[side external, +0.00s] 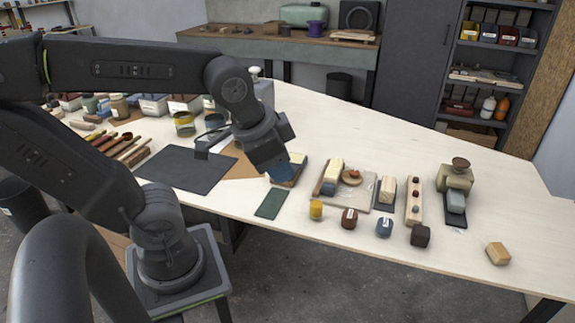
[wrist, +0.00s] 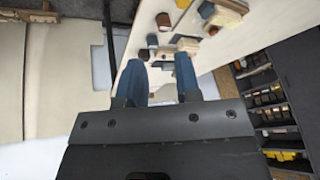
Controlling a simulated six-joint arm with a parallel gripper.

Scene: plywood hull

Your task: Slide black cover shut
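I cannot tell for certain which thing is the black cover. A small wood-edged item (side external: 301,160) with a dark face lies on the table, partly hidden behind my gripper (side external: 281,174) in the side view. A large flat black sheet (side external: 186,168) lies on the table left of my gripper. My gripper (wrist: 162,66) has two blue fingers, set apart in the wrist view with no object clearly held between them. In the side view its fingers point down over the table, close to the wood-edged item; contact cannot be told.
A dark green mat (side external: 271,204) lies in front of my gripper. To the right are a tray (side external: 342,197) with blocks, a wooden strip (side external: 414,201), several small coloured blocks and a grey-green item (side external: 455,179). Jars and tools crowd the left. The table's right end is mostly clear.

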